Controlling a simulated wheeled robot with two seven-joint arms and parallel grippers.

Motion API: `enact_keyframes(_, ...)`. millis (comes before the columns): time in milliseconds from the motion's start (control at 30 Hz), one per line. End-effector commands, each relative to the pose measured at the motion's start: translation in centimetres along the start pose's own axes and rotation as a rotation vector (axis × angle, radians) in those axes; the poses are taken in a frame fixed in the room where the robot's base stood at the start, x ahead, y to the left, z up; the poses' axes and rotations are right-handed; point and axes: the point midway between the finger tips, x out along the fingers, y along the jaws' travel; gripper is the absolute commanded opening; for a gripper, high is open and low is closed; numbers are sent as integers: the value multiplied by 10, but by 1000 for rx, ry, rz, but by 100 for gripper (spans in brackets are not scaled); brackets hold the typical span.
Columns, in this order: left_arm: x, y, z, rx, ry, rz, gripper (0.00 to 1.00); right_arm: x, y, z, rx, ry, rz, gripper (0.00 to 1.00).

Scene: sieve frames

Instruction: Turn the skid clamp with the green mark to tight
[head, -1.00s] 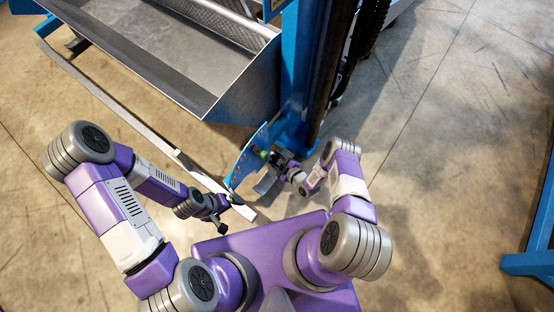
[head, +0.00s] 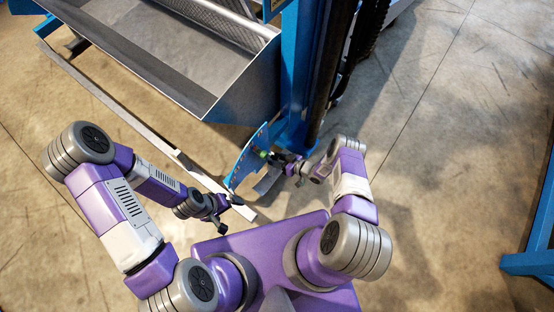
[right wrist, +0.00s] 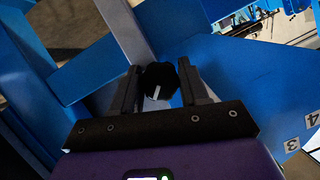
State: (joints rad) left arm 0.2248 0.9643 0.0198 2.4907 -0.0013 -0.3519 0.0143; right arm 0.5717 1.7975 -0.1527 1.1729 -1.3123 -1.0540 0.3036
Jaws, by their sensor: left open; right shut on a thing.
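The skid clamp shows as a black round knob (right wrist: 159,82) with a pale line on its face in the right wrist view. My right gripper (right wrist: 157,88) is shut on this knob, one finger on each side. In the head view the right gripper (head: 274,158) is at the blue curved plate (head: 245,162), with a small green mark (head: 264,154) just beside it. The knob itself is hidden there by the gripper. My left gripper (head: 229,213) is open and empty, low and to the left of the plate, near the end of a grey rail.
A large grey metal trough (head: 190,60) stands behind, beside a blue post (head: 297,70). A long grey rail (head: 120,112) runs along the left.

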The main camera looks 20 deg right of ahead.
Motion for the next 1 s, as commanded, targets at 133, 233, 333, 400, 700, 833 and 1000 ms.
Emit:
enact_keyframes(133,0,0,0,0,0,0,100,-1,1,1,125,-1,-53,14)
enact_keyframes(233,0,0,0,0,0,0,100,0,1,1,211,0,-89,14)
enact_keyframes(333,0,0,0,0,0,0,100,0,0,1,300,-1,-126,14)
enact_keyframes(400,0,0,0,0,0,0,100,0,1,1,358,0,-150,14)
enact_keyframes(700,0,0,0,0,0,0,100,0,0,1,572,0,-239,14)
enact_keyframes(833,0,0,0,0,0,0,100,0,0,1,638,1,-265,14)
enact_keyframes(1000,0,0,0,0,0,0,100,0,0,1,694,2,-287,14)
